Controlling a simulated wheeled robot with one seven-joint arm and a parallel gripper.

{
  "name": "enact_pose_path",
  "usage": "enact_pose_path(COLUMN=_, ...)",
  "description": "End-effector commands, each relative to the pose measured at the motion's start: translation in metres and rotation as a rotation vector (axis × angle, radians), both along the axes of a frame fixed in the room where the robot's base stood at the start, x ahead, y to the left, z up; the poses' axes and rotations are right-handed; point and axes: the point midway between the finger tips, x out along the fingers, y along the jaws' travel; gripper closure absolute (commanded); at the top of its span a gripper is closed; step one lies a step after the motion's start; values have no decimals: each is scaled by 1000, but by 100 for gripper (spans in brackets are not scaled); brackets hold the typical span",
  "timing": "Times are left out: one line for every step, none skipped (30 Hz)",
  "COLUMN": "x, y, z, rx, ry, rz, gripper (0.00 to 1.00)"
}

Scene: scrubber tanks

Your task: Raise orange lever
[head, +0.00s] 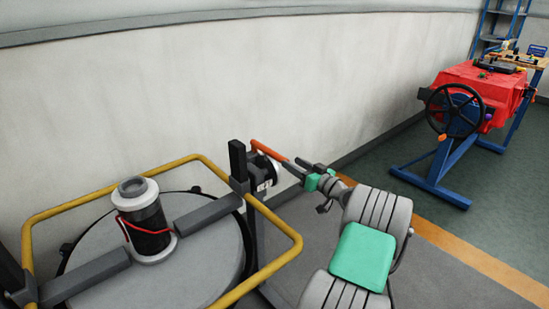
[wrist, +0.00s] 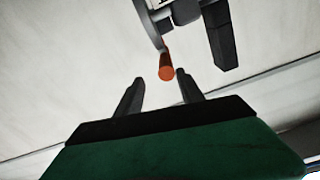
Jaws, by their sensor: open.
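A round tank lid (head: 205,270) with a yellow rail (head: 110,185) and a black and white cylinder (head: 145,225) stands at the left. A pale wall (head: 200,90) runs behind. A red machine with a black handwheel (head: 455,111) stands far right, with clear floor before it.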

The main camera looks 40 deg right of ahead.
Motion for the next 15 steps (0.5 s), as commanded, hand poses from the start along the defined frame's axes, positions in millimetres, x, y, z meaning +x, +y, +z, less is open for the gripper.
enact_pose_path(x=12, y=5, z=-1, rx=-1, ry=1, rz=11, gripper=55)
enact_pose_path(x=19, y=8, z=-1, rx=-1, ry=0, rz=15, gripper=55)
enact_pose_path(x=28, y=11, z=-1, rx=-1, ry=0, rz=19, gripper=55)
enact_pose_path(x=36, y=12, z=-1, rx=-1, ry=1, rz=23, gripper=55)
enact_pose_path(x=43, y=14, z=-1, rx=-2, ry=0, rz=25, gripper=55)
enact_pose_path(x=51, y=15, z=-2, rx=0, ry=1, rz=25, gripper=55)
enact_pose_path(x=57, y=15, z=-1, rx=-1, ry=0, rz=25, gripper=55)
enact_pose_path(x=62, y=15, z=-1, rx=-2, ry=0, rz=25, gripper=55)
enact_pose_path(x=68, y=15, z=-1, rx=-1, ry=1, rz=24, gripper=55)
enact_pose_path(x=71, y=15, z=-1, rx=0, ry=1, rz=24, gripper=55)
enact_pose_path(x=74, y=15, z=-1, rx=0, ry=0, rz=24, gripper=55)
enact_pose_path(x=77, y=14, z=0, rx=-1, ry=1, rz=23, gripper=55)
enact_pose_path(x=78, y=14, z=0, rx=-1, ry=1, rz=22, gripper=55)
enact_pose_path(x=79, y=14, z=0, rx=-1, ry=1, rz=21, gripper=55)
enact_pose_path(x=79, y=13, z=0, rx=0, ry=1, rz=20, gripper=55)
